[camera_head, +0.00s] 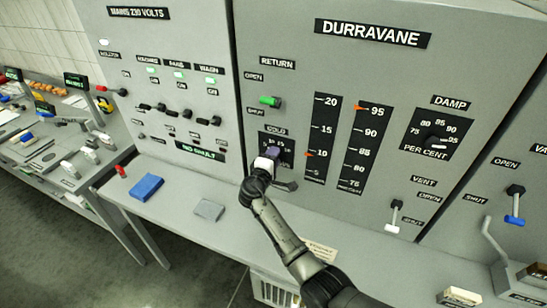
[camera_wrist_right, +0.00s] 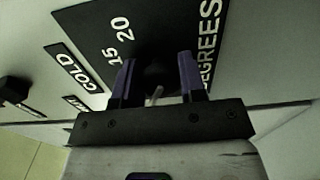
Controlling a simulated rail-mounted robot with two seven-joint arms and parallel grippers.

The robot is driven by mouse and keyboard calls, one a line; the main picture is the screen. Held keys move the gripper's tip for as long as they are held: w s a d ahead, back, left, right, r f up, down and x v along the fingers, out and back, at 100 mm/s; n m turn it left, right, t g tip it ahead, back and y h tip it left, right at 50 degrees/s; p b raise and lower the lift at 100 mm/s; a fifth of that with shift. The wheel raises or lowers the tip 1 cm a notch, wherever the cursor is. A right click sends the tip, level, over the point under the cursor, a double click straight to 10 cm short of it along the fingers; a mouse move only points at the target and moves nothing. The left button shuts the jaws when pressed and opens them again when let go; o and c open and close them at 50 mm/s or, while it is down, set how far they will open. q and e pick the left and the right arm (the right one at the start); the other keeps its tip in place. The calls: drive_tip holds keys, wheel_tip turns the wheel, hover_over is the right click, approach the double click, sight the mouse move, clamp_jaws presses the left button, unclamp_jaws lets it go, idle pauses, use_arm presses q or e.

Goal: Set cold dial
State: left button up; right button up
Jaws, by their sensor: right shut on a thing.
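The cold dial's dark plate (camera_head: 287,145) is on the upright grey panel, with "COLD" above it, in the head view. My right gripper (camera_head: 270,154) is at the plate, covering much of it and the knob. In the right wrist view, the two purple fingers of my right gripper (camera_wrist_right: 160,82) are around the dark cold dial knob (camera_wrist_right: 160,72), with a pale pointer line on it. The numbers 15 and 20 and the word "DEGREES" show on the plate (camera_wrist_right: 100,22) there. My left gripper is not in view.
A black lever (camera_head: 287,186) sticks out just below the dial. The return lever (camera_head: 270,101) with a green grip is above it. Two tall scales with orange pointers (camera_head: 309,154) stand to the right. A blue block (camera_head: 146,187) and a grey block (camera_head: 209,210) lie on the shelf.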

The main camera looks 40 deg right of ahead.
drive_tip(key=o, duration=0.9)
drive_tip(key=b+v, duration=0.1)
drive_tip(key=v, duration=1.3)
drive_tip(key=shift+d, duration=0.1)
